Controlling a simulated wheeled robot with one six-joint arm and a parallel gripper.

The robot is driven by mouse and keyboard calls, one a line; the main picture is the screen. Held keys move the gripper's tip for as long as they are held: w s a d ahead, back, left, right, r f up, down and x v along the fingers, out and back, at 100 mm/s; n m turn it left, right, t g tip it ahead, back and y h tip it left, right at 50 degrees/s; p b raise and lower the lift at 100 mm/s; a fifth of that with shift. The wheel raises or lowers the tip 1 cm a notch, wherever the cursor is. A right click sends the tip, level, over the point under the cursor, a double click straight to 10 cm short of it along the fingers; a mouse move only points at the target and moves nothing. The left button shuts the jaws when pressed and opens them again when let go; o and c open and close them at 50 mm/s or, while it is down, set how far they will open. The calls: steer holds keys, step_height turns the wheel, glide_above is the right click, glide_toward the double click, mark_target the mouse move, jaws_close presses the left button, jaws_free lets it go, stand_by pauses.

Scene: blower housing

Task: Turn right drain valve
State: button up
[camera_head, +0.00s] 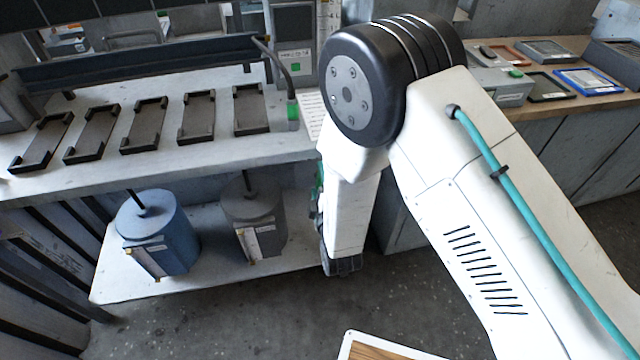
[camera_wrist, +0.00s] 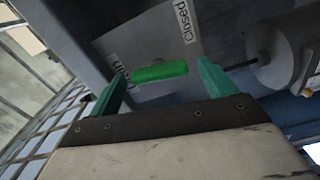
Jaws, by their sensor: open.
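In the wrist view a green valve handle (camera_wrist: 160,72) lies across a grey plate (camera_wrist: 140,40). My gripper (camera_wrist: 162,80) is open, with one green finger to each side of the handle and gaps between. In the head view my gripper is mostly hidden behind my arm, right of the grey tank (camera_head: 252,205). A small brass-coloured fitting sits low on that tank's labelled front. The blue tank (camera_head: 160,225) stands to its left.
Both tanks stand on a lower shelf (camera_head: 110,285) under a bench (camera_head: 60,188) with several dark trays (camera_head: 145,125). A grey cylinder (camera_wrist: 280,58) is close to the right finger in the wrist view.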

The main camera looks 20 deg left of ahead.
steer(key=shift+s, duration=0.1)
steer(key=v, duration=0.7)
steer(key=shift+s+d, duration=0.2)
steer(key=shift+d, duration=0.05)
